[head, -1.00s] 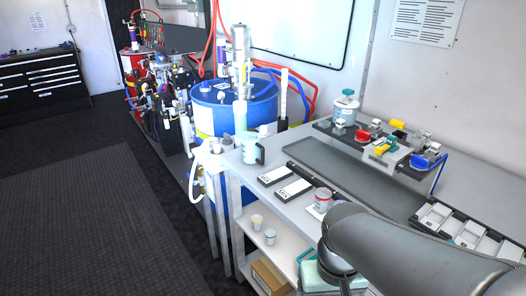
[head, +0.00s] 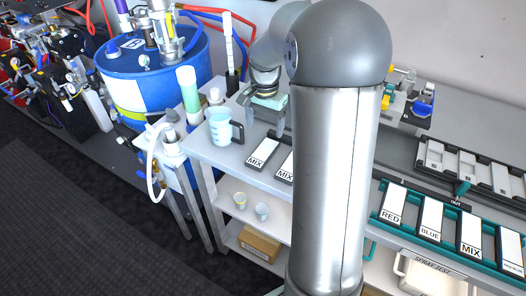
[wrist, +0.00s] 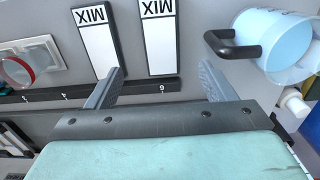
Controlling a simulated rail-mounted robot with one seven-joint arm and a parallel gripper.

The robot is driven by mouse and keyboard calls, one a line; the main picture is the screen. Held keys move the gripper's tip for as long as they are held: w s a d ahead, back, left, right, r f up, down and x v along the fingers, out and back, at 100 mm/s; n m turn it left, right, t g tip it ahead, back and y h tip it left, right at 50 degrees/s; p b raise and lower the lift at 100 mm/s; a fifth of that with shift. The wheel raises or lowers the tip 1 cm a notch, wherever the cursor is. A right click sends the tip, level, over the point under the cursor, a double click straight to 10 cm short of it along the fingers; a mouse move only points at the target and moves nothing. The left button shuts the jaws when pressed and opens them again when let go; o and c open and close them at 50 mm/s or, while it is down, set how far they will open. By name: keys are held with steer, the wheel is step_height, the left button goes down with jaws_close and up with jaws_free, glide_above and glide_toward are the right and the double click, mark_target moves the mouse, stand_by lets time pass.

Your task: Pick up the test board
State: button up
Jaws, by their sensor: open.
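Two flat dark boards with white faces marked MIX, (head: 262,152) and (head: 286,166), lie side by side on the grey bench; which one is the test board I cannot tell. In the wrist view both boards, (wrist: 97,42) and (wrist: 157,35), lie beyond my fingers with their labels upside down. My gripper (wrist: 161,72) is open and empty, its two fingers apart, with the right-hand board showing between them. In the head view my gripper (head: 264,112) is over the bench behind the boards. My arm hides part of the right-hand board.
A jug with a dark handle (head: 222,128) stands left of the boards, near the blue drum (head: 150,75). A teal rack (head: 432,243) with labelled panels is at right. A spray-test bin (head: 425,275) sits below. A red-rimmed cup (wrist: 16,71) shows at left.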

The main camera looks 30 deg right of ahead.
mark_target(264, 151)
step_height(264, 151, down, 10)
steer(key=shift+a+r+p, duration=0.1)
steer(key=shift+r+p, duration=0.05)
steer(key=shift+p, duration=0.75)
steer(key=c, duration=1.1)
